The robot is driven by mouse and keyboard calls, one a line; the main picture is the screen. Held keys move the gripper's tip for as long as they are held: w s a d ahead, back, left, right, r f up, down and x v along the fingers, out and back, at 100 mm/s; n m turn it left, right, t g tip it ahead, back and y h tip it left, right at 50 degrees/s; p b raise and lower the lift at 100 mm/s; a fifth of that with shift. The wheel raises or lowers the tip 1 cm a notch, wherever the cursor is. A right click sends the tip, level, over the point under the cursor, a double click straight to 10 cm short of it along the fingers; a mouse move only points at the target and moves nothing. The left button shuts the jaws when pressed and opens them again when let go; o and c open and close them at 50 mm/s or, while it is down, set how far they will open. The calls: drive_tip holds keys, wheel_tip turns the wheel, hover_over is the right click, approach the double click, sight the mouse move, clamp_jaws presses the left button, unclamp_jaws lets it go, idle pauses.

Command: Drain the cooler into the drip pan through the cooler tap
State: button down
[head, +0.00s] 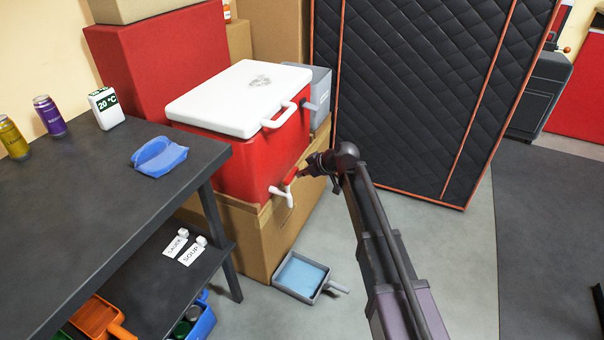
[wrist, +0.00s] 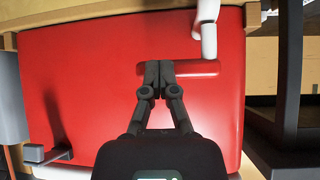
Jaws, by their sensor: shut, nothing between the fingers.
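The red cooler (head: 235,155) with its white lid (head: 240,95) stands on a cardboard box. Its white tap (head: 283,196) is low on the front face, with a red lever (head: 291,176). The wrist view shows the tap (wrist: 208,35) and the lever (wrist: 195,68) lying sideways across the red face. My gripper (wrist: 158,68) is shut and empty, its fingertips at the lever's free end; I cannot tell if they touch. In the head view my gripper (head: 306,168) is just right of the tap. The grey drip pan (head: 302,276) lies on the floor below, light blue inside. No stream shows.
A grey bin (head: 318,95) is behind the cooler. A black quilted panel (head: 420,90) stands behind my arm.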

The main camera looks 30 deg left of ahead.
drive_tip(key=shift+s+d, duration=0.3)
drive_tip(key=shift+d, duration=0.15)
drive_tip(key=w+d+f+p+v, duration=0.1)
drive_tip(key=p+v, duration=0.5)
drive_tip(key=v, duration=0.6)
drive_tip(key=shift+d+f+p, duration=0.15)
drive_tip(key=shift+d+p, duration=0.2)
drive_tip(key=shift+d, duration=0.25)
idle(0.4)
